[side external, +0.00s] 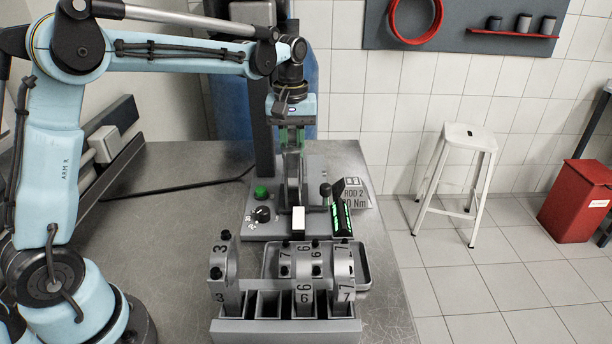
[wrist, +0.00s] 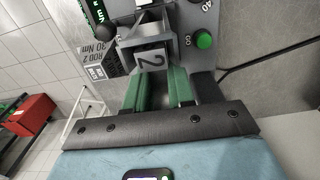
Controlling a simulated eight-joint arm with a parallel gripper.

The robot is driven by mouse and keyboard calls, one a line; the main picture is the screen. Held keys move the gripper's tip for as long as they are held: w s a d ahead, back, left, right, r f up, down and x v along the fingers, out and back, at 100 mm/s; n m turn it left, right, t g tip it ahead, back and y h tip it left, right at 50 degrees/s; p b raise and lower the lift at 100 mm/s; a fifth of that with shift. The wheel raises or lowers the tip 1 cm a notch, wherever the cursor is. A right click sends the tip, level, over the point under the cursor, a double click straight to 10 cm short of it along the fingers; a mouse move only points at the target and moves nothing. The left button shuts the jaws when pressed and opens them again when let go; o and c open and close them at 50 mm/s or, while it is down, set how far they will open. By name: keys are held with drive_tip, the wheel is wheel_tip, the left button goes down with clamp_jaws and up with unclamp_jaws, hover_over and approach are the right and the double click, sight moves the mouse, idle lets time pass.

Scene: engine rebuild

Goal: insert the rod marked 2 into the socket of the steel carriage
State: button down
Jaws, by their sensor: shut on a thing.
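My gripper (side external: 292,132) points down over the grey machine base in the side external view, with green-lined fingers. In the side external view the rod (side external: 291,166) hangs upright below the fingers, toward the machine base (side external: 258,228). Steel parts of what looks like the carriage (wrist: 133,40) surround the rod's far end in the wrist view. The socket is hidden, so I cannot tell whether the rod is in it.
A rack (side external: 285,332) in front holds parts marked 3, 6 and 7, with a tray (side external: 364,268) behind it. The base carries a green button (side external: 261,192), a knob, a black-knobbed lever (side external: 325,190) and a lit display (side external: 341,219).

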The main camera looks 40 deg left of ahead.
drive_tip(key=shift+f, duration=0.7)
idle(0.6)
drive_tip(key=shift+c, duration=2.4)
unclamp_jaws()
drive_tip(key=shift+r, duration=3.2)
